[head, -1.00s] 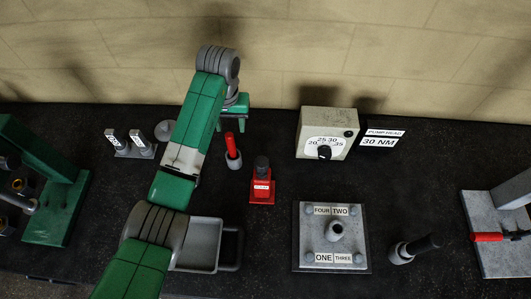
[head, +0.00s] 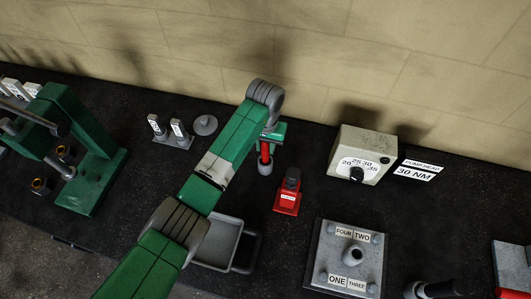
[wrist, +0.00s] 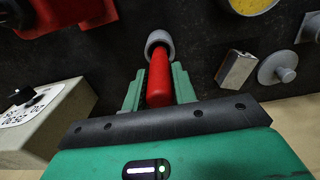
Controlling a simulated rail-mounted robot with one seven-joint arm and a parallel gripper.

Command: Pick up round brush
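The round brush appears to be the red-handled tool (wrist: 159,82) standing with its lower end in a small grey cup (wrist: 159,42); any bristles are hidden. In the head view its red handle (head: 265,152) shows just below my gripper (head: 271,134). In the wrist view my gripper (wrist: 157,88) is open, with one green finger on each side of the red handle. Small gaps seem to show between the fingers and the handle.
A red block with a dark knob (head: 287,193) stands close by on the right. A grey tray (head: 217,242) lies in front. A dial box (head: 361,155) is at right, two labelled blocks (head: 170,132) and a grey disc (head: 205,124) at left. A green press (head: 93,165) stands further left.

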